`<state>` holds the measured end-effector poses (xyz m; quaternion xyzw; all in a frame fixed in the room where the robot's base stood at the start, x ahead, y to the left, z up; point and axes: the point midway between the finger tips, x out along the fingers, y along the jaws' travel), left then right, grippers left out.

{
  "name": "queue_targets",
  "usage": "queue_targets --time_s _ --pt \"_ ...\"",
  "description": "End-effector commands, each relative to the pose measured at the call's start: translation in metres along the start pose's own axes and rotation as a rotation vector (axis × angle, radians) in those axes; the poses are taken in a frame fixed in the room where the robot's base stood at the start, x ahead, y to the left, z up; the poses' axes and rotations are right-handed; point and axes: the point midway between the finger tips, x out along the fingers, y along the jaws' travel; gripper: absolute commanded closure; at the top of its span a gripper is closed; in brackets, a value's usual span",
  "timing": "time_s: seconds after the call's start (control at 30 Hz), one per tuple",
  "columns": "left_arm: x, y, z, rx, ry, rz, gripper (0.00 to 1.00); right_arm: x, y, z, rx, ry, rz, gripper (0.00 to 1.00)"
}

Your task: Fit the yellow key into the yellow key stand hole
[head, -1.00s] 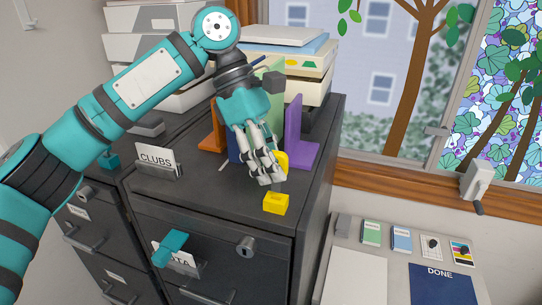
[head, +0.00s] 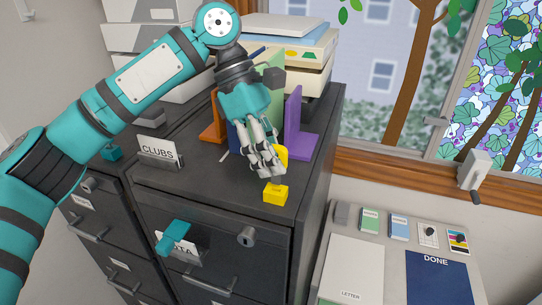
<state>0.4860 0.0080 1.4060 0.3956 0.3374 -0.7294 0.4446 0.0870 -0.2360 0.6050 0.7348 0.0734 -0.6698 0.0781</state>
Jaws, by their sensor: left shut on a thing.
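My left gripper (head: 266,172) is above the top of the dark filing cabinet, pointing down. It is shut on the yellow key (head: 282,153), which shows only as a small yellow patch behind and beside the fingers. The yellow key stand (head: 275,195) is a small block on the cabinet top near its front edge, just below the fingertips in the picture. The fingertips overlap or nearly touch its upper edge in view; I cannot tell whether they touch. The hole is not clearly visible. My right gripper is not in view.
A purple bookend (head: 301,140) stands close to the right of the gripper. An orange bookend (head: 211,128) and books are behind it. The CLUBS sign (head: 157,151) stands at left. A lower table (head: 400,282) with cards and a DONE mat (head: 440,275) is at right.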

Motion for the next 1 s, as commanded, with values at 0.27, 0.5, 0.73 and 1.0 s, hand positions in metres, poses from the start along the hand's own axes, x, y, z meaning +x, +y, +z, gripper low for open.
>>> queue_targets --time_s 0.27,0.5,0.73,1.0 --pt "-0.0009 -0.0007 0.0009 -0.001 -0.001 -0.006 1.0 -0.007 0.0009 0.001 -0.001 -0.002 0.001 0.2" --pt "0.0001 -0.0006 0.0003 -0.001 -0.001 -0.006 1.0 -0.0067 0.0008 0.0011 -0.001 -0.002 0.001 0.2" --pt "0.0001 -0.0005 0.0003 -0.001 -0.001 -0.006 1.0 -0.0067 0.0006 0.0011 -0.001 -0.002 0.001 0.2" --pt "0.0 -0.0002 0.0002 -0.002 -0.001 -0.013 1.0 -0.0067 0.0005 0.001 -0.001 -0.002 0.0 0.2"
